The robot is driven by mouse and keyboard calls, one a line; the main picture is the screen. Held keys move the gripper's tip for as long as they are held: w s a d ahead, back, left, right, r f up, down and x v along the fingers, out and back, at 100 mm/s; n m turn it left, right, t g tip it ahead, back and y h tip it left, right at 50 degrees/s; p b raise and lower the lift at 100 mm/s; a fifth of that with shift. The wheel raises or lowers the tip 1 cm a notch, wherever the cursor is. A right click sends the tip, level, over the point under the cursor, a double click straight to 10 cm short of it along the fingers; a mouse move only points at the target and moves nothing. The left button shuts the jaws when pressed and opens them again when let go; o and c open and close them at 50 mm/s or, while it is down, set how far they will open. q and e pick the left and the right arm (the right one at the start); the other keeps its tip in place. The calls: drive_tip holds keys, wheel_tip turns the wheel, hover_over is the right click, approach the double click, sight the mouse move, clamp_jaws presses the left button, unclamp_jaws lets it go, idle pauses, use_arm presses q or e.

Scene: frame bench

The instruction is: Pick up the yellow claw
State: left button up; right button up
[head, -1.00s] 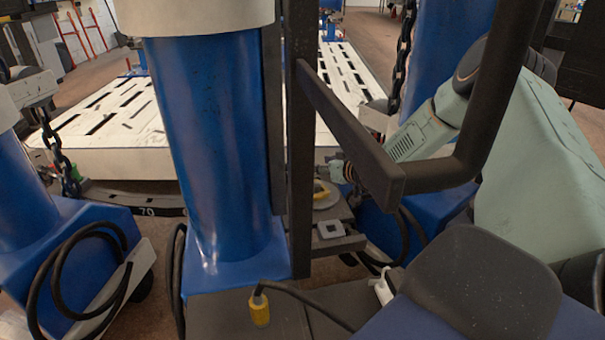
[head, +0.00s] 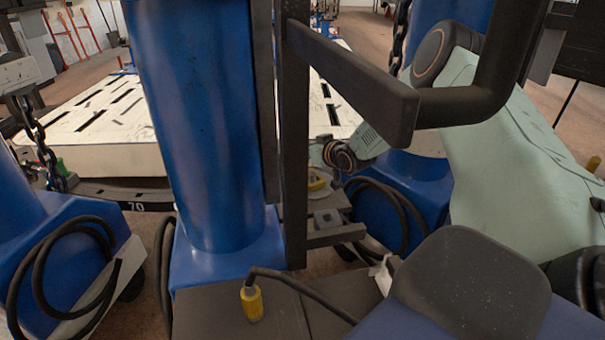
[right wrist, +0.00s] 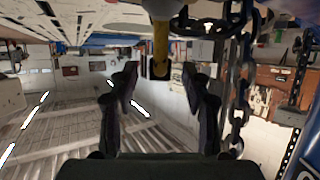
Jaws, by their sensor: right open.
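In the right wrist view, a yellow bar with a dark end (right wrist: 160,45) comes down from the top edge, beyond the gap between my fingers; I cannot tell if it is the yellow claw. My right gripper (right wrist: 160,88) is open, with nothing between its two dark fingers. My left gripper is out of view.
A blue column (head: 205,130) and a dark post with a crossbar (head: 355,80) stand in front. A yellow cable plug (head: 252,302) lies on the dark base. Chains (right wrist: 238,90) hang close to the right finger. A white slotted platform (head: 95,125) lies behind.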

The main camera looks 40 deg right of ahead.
drive_tip(key=shift+w+f, duration=0.15)
drive_tip(key=shift+w, duration=0.45)
clamp_jaws()
idle(0.5)
drive_tip(key=shift+d, duration=0.1)
